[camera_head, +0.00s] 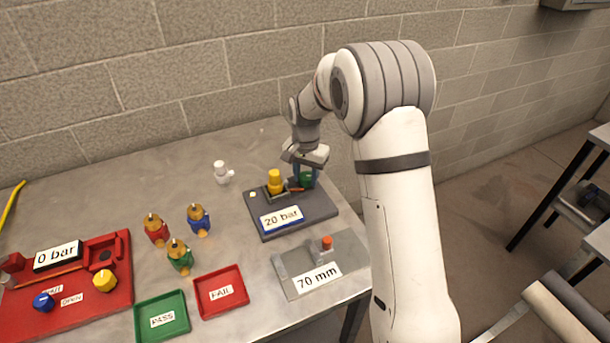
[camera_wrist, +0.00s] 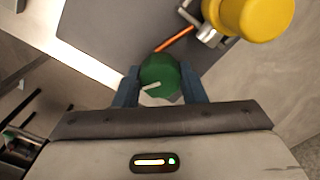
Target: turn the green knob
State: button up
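The green knob (camera_wrist: 160,80) is on the dark grey base labelled "20 bar" (camera_head: 294,209). It has a white pointer line on top. In the head view the knob (camera_head: 307,180) shows partly below my gripper (camera_head: 305,175). In the wrist view my gripper (camera_wrist: 160,92) has its two blue fingers on either side of the knob, with the knob between them. The fingers look close to its sides, but I cannot tell whether they touch it.
A yellow cylinder (camera_head: 274,182) stands left of the knob, joined by an orange rod (camera_wrist: 176,40). A grey "70 mm" plate (camera_head: 290,284) is in front. Green (camera_head: 144,327) and red (camera_head: 209,311) trays, several small valves and a red "0 bar" station (camera_head: 114,318) are to the left.

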aim_at(306, 176)
jog(key=o, duration=0.5)
jog(key=shift+c, duration=0.2)
jog(key=shift+r, duration=0.1)
notch_tip(306, 176, up, 8)
jog(key=shift+f+b, duration=0.15)
jog(key=shift+b, duration=0.25)
